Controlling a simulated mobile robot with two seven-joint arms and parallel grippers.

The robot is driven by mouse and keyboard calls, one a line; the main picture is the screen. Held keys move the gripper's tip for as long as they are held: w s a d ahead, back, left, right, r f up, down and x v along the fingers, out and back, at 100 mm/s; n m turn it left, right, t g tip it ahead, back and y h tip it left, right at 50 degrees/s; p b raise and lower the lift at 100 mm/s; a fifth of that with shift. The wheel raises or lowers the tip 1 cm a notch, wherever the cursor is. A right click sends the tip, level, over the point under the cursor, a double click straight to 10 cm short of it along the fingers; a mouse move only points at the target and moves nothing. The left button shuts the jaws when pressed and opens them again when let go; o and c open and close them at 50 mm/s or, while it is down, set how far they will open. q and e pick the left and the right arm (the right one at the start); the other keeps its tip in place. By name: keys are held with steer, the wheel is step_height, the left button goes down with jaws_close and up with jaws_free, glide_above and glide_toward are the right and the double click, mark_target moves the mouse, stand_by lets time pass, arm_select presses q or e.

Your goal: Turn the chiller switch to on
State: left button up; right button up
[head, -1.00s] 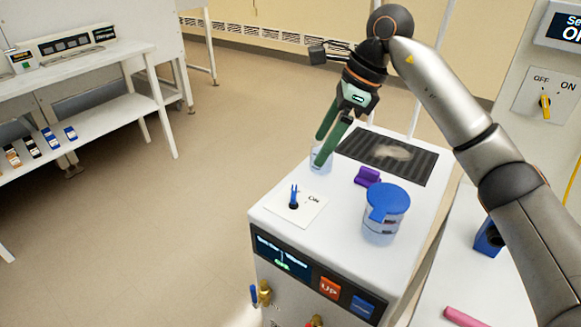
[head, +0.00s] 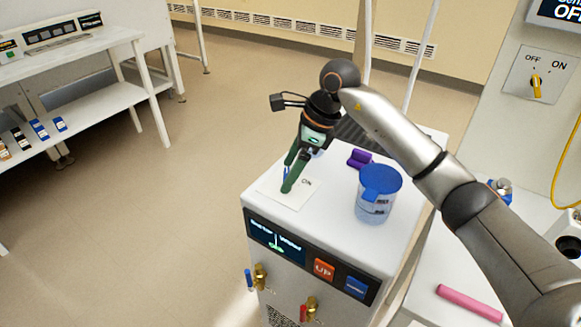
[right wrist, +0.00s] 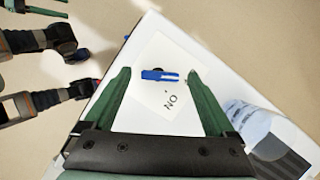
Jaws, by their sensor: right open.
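The chiller (head: 325,222) is a white box with a dark front display. A white card (head: 306,197) marked ON lies on its top. The chiller switch, a small blue forked lever (right wrist: 160,75), stands on this card; in the head view it is mostly hidden behind my right gripper. My right gripper (head: 286,183) is open, pointing down over the card. In the right wrist view the lever lies between its two green fingers (right wrist: 157,80), apart from both, with its prongs pointing right. Whether the fingers are low enough to flank it is hard to tell. My left gripper is not clearly visible.
A blue-lidded jar (head: 377,195) and a purple object (head: 359,158) stand on the chiller top near my right arm. Brass taps (head: 260,276) stick out of its front. A yellow OFF/ON knob (head: 536,86) is on a panel at right. A pink rod (head: 469,303) lies on the right bench.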

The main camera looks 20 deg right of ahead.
steer(key=c, duration=1.4)
